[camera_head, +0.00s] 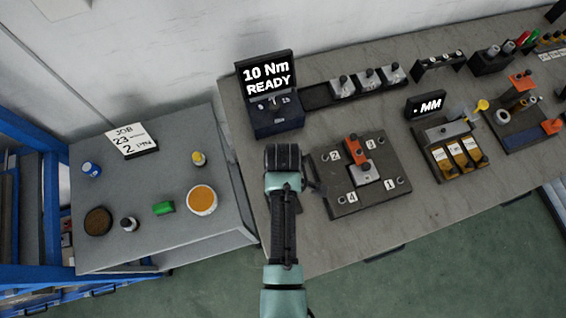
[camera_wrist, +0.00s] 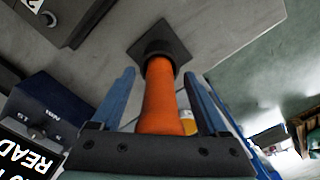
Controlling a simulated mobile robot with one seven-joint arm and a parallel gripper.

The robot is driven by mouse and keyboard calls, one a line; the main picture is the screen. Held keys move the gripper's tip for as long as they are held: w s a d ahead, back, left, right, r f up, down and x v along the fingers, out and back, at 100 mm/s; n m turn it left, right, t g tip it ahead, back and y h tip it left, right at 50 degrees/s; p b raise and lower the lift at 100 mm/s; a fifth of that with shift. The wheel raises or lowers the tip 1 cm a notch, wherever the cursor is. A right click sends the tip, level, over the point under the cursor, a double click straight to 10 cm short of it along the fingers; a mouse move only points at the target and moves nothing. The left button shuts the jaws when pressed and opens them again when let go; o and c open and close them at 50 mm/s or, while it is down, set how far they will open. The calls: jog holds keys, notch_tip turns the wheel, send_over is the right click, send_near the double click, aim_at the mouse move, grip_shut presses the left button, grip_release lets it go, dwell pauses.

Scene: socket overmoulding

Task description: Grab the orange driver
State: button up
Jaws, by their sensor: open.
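The orange driver (camera_wrist: 160,100) shows in the wrist view as a long orange handle with a dark collar, set at a square black base (camera_wrist: 172,36) on the grey bench top. My gripper (camera_wrist: 160,82) is open, with one blue finger on each side of the handle and a visible gap at both sides. In the head view my gripper (camera_head: 283,160) is over the bench's left part, just left of the numbered plate. I cannot make out the driver there; my wrist and arm cover that spot.
The dark numbered plate (camera_head: 335,198) with an orange-topped clamp (camera_head: 354,148) lies right of my gripper. A display box (camera_head: 264,78) reading "10 Nm READY" stands behind it. A lower grey table (camera_head: 230,215) with small pots is at the left. Fixtures line the bench to the right.

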jog(key=shift+c, duration=0.3)
grip_shut()
jog(key=shift+r, duration=0.15)
